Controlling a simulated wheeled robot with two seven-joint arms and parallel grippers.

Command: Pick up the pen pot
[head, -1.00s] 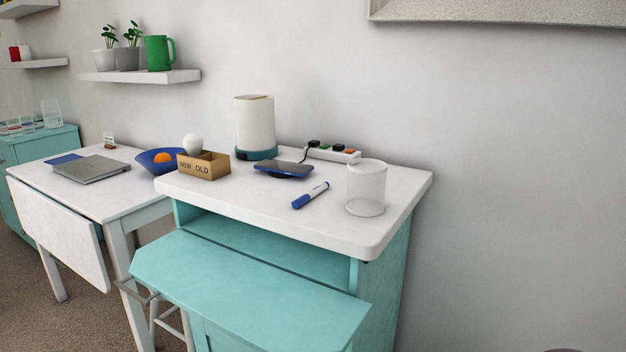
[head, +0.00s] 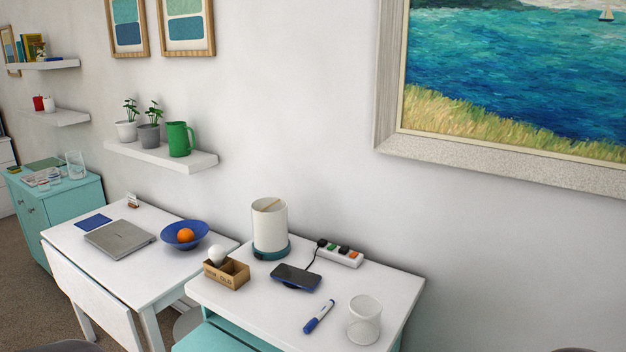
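The pen pot (head: 364,322) is a whitish, see-through round cup standing upright near the right front of the white-topped desk (head: 262,308). It looks empty. A blue and white marker (head: 319,316) lies on the desk just left of it, apart from it. Neither of my grippers shows in the head view, so nothing is seen touching the pot.
Behind the pot are a power strip (head: 339,254) and a phone on a dark pad (head: 296,277). A small box (head: 227,275) and a white cylinder lamp (head: 270,228) stand further left. The desk top right of the pot is bare.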

